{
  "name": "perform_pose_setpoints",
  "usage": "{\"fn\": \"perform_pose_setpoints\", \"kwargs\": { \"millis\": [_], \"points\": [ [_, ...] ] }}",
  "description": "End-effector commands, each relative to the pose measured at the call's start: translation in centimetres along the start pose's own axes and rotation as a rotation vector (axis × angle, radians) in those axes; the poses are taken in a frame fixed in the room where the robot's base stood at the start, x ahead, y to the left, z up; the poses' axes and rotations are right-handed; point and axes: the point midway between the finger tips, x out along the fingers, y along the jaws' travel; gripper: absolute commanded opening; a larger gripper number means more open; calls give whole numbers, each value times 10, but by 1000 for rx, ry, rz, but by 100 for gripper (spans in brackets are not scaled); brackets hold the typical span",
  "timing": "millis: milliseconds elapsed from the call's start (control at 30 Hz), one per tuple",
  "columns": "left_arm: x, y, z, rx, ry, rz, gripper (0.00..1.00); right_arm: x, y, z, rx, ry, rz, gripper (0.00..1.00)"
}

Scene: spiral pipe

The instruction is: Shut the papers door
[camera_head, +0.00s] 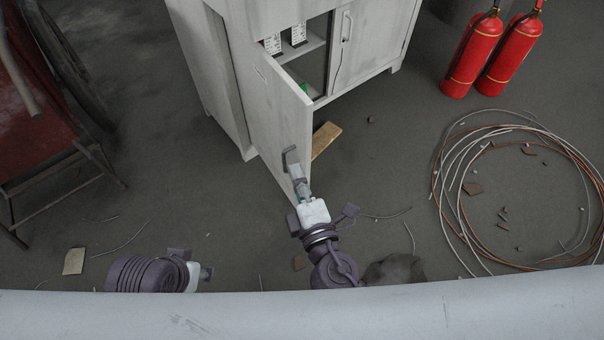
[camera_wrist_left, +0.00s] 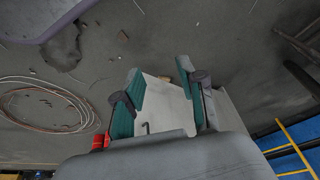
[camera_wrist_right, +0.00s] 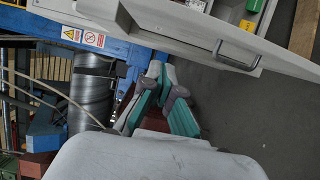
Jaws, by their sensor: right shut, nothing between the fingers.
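The white cabinet's left door (camera_head: 270,115) stands open, swung out toward me in the head view. In the right wrist view the door (camera_wrist_right: 190,25) crosses the top right, with a grey U-shaped handle (camera_wrist_right: 240,57). My right gripper (camera_head: 298,182) is near the door's free edge, and its fingers (camera_wrist_right: 163,80) are closed together and empty. They are apart from the handle in the wrist view; contact with the door cannot be told. My left gripper (camera_head: 206,272) is low at the left; its fingers (camera_wrist_left: 162,85) are spread and empty.
Inside the cabinet are white boxes (camera_head: 298,34) on a shelf. The right cabinet door (camera_head: 350,40) is closed. A wooden piece (camera_head: 325,138) lies on the floor by the door. Coiled cable (camera_head: 440,190) and red extinguishers (camera_head: 473,55) are at right. Floor left of the door is mostly clear.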

Motion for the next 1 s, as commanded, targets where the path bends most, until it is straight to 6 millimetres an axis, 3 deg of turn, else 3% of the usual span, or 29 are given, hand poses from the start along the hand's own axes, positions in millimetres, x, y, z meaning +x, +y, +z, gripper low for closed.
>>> {"fn": "perform_pose_setpoints", "kwargs": {
  "millis": [200, 333, 433, 600, 1000],
  "points": [
    [-11, 0, -4, 0, 0, 0, 40, 50, 4, 0, 0, 0, 2, 0],
    [-2, 0, -4, 1, -7, 1, 40, 76, 2, 0, 0, 0, 1, 0],
    [12, 1, -4, 1, -14, 2, 40, 76, 1, 19, -2, 0, -2, 0],
    [24, 1, -3, 2, -17, 3, 40, 80, 0, 34, 0, 1, -1, 0],
    [28, 1, -3, 2, -16, 3, 40, 81, -1, 39, 2, 1, -2, 0]
  ]
}}
